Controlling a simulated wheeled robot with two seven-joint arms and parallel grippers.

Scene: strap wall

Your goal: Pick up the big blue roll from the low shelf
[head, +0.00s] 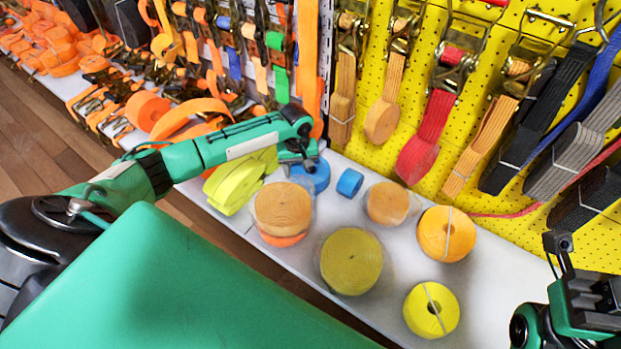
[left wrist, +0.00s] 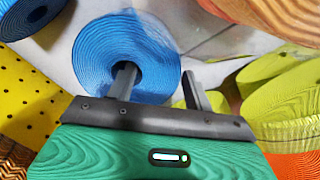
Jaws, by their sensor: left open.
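The big blue roll (head: 319,180) lies flat on the white low shelf (head: 345,222), partly hidden behind my left gripper (head: 301,160) in the head view. In the left wrist view the blue roll (left wrist: 92,62) is close ahead, its round face and dark central hole showing. My left gripper (left wrist: 158,75) is open and empty there. One finger overlaps the roll's hole in the picture, and the other is past its right edge; contact cannot be told. My right gripper (head: 583,300) is at the lower right, far from the roll, its fingers not clear.
A small blue roll (head: 350,183) lies just right of the big one. Yellow-green rolls (head: 235,185) are close on the left. An orange-tan roll (head: 283,208) and an olive roll (head: 351,262) stand nearer. Straps hang on the yellow pegboard (head: 400,165) behind.

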